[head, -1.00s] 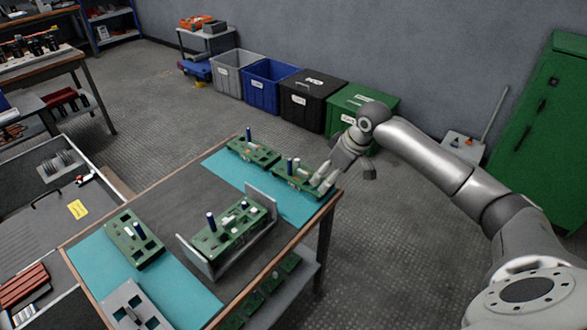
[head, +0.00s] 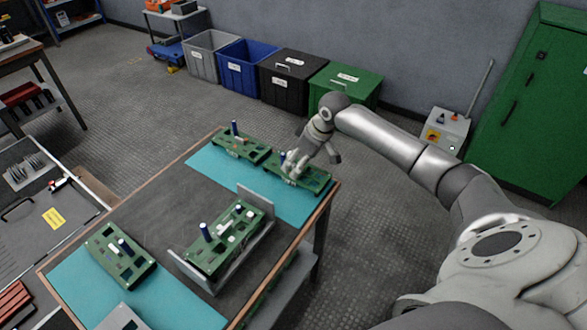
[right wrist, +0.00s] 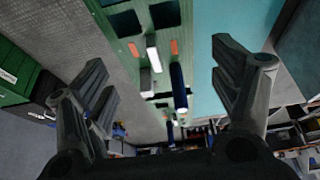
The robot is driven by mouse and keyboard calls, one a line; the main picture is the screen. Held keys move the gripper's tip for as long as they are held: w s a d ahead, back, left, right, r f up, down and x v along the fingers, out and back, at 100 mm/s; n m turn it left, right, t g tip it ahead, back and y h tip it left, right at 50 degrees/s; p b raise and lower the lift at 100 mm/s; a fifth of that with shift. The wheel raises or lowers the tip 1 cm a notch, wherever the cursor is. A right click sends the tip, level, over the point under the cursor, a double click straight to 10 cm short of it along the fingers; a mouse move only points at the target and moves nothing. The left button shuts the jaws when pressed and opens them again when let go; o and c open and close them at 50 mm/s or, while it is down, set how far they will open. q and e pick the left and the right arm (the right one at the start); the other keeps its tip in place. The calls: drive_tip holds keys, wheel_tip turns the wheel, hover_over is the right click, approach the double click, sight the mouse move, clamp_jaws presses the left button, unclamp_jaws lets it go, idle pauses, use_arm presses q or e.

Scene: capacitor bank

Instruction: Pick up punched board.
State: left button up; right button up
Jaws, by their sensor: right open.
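Several green boards with dark square holes and upright parts lie on the table. The far right board (head: 312,182) lies on the teal mat, with my right gripper (head: 312,163) at its upper edge. In the right wrist view, my right gripper (right wrist: 160,62) is open, with its fingers on either side of a green board (right wrist: 132,48) carrying a blue cylinder (right wrist: 178,88) and white parts. Contact is not clear. A second board (head: 240,146) lies just left of it. My left gripper is not in view.
Another green board (head: 228,240) sits in a grey holder (head: 200,277) mid-table; one more (head: 120,256) lies on the near mat (head: 75,290). A grey plate (head: 122,318) is partly cut off at the front. Bins stand along the wall.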

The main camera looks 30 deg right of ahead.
drive_tip(key=x, duration=0.4)
drive_tip(key=shift+w+d+f, duration=0.15)
drive_tip(key=shift+d+f, duration=0.1)
drive_tip(key=shift+f, duration=0.05)
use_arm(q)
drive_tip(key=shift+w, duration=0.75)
use_arm(e)
drive_tip(key=c, duration=0.7)
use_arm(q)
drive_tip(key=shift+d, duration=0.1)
use_arm(e)
drive_tip(key=shift+r, duration=0.15)
drive_tip(key=shift+r, duration=0.6)
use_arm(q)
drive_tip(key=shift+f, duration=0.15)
use_arm(e)
drive_tip(key=s+a+r, duration=0.1)
drive_tip(key=s+r, duration=0.3)
drive_tip(key=s+a+r, duration=0.1)
drive_tip(key=s+r, duration=0.2)
drive_tip(key=s, duration=0.2)
drive_tip(key=s+a+r, duration=0.1)
drive_tip(key=s+r, duration=0.3)
drive_tip(key=shift+s+a+r, duration=0.15)
drive_tip(key=shift+s+r, duration=0.15)
drive_tip(key=shift+s, duration=0.05)
